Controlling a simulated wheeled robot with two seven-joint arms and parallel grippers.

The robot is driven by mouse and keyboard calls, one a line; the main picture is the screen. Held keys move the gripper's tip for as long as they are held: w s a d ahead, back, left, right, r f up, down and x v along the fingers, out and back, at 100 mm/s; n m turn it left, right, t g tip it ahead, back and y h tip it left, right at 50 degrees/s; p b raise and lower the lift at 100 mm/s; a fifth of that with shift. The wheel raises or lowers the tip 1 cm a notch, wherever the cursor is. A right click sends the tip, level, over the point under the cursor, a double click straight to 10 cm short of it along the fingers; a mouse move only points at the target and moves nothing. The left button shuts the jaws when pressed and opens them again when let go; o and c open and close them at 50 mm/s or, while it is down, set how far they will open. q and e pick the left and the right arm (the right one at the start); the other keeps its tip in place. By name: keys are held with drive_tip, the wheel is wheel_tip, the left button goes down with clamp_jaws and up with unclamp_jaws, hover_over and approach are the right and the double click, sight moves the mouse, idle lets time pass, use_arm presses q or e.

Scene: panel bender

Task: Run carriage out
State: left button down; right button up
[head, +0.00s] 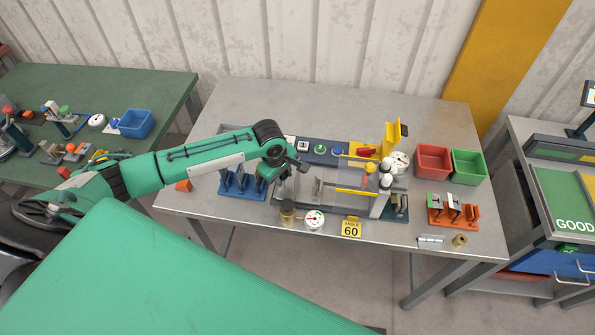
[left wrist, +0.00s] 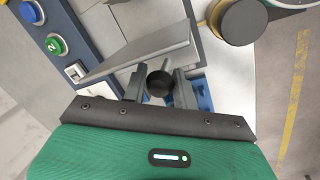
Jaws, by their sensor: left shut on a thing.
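The panel bender (head: 325,198) stands on the grey table, with a grey bed, a yellow bar (head: 356,191) and a yellow upright part at its back right. My left gripper (head: 284,174) is over the left end of the bender. In the left wrist view, my left gripper (left wrist: 160,89) is shut on a dark round knob (left wrist: 160,83), with one finger on each side of it. A grey metal plate (left wrist: 140,50) slants beside the knob. I cannot tell which part is the carriage or how the knob joins it. My right gripper is not in view.
A blue rack (head: 238,186) stands left of the bender; a dial gauge (head: 313,220) and a yellow "ANGLE 60" sign (head: 351,227) stand in front. Red (head: 433,161) and green (head: 468,166) bins and an orange rack (head: 453,212) are right.

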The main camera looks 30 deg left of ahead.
use_arm(q)
drive_tip(key=shift+a+f, duration=0.1)
drive_tip(key=shift+a, duration=0.1)
drive_tip(key=c, duration=1.4)
unclamp_jaws()
drive_tip(key=shift+o, duration=1.4)
drive_tip(key=shift+s+a, duration=0.15)
drive_tip(key=shift+r, duration=0.65)
wheel_tip(320, 180, up, 12)
drive_tip(key=s+b, duration=0.2)
drive_tip(key=b, duration=0.1)
drive_tip(key=shift+s+a+r, duration=0.2)
drive_tip(key=shift+s+a, duration=0.05)
drive_tip(key=shift+a, duration=0.15)
